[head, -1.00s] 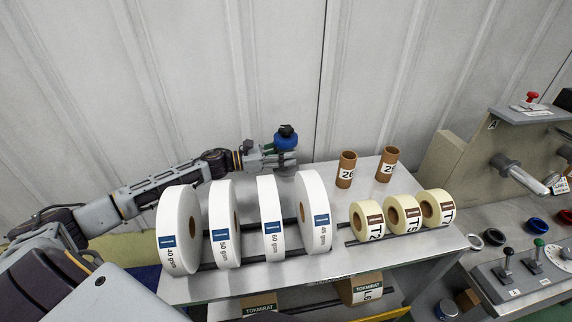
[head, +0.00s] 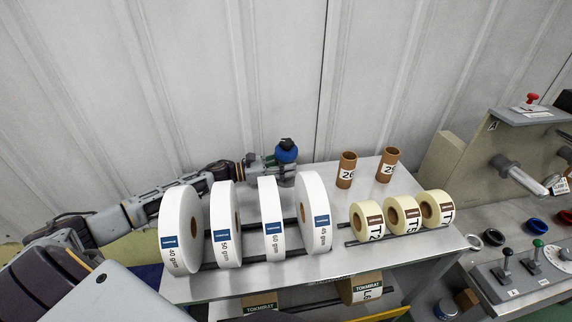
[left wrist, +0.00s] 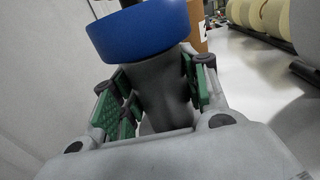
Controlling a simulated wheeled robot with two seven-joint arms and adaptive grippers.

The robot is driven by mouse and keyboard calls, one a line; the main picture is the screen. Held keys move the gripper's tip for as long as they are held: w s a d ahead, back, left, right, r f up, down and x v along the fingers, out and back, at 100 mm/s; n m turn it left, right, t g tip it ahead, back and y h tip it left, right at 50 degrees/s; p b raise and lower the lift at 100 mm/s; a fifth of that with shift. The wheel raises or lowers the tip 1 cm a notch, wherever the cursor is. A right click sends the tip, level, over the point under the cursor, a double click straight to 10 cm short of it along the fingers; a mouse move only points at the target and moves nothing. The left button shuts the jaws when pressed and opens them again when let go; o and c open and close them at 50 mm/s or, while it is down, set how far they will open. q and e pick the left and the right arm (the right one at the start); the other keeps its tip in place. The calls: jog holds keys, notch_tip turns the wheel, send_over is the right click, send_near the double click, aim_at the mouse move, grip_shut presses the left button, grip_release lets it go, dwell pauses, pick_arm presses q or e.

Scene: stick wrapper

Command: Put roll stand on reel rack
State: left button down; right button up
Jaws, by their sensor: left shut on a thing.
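The roll stand, a dark grey piece with a blue ring (head: 287,152) and a black knob on top, is held upright in my left gripper (head: 286,172), behind the white rolls. In the left wrist view its grey body (left wrist: 158,95) sits between the green-padded fingers, with the blue ring (left wrist: 138,30) above them. Its lower end is hidden by the gripper. The reel rack (head: 215,287) is a grey metal table with dark rails holding large white rolls (head: 180,235) and small cream rolls (head: 403,217). My right gripper is not in view.
Two brown tubes (head: 347,170) (head: 386,165) stand at the rack's back right. Boxes or rolls (head: 362,288) lie on a lower shelf. A machine with levers (head: 520,265) is at the right. A wall is close behind the rack.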

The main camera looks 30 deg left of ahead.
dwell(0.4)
pick_arm(q)
jog(key=c, duration=0.8)
grip_release()
jog(key=shift+o, duration=0.2)
jog(key=shift+f, duration=0.1)
jog(key=shift+s, duration=0.1)
jog(key=shift+b+v, duration=0.35)
jog(key=shift+v, duration=0.8)
jog(key=shift+b+v, duration=0.4)
jog(key=shift+v, duration=4.35)
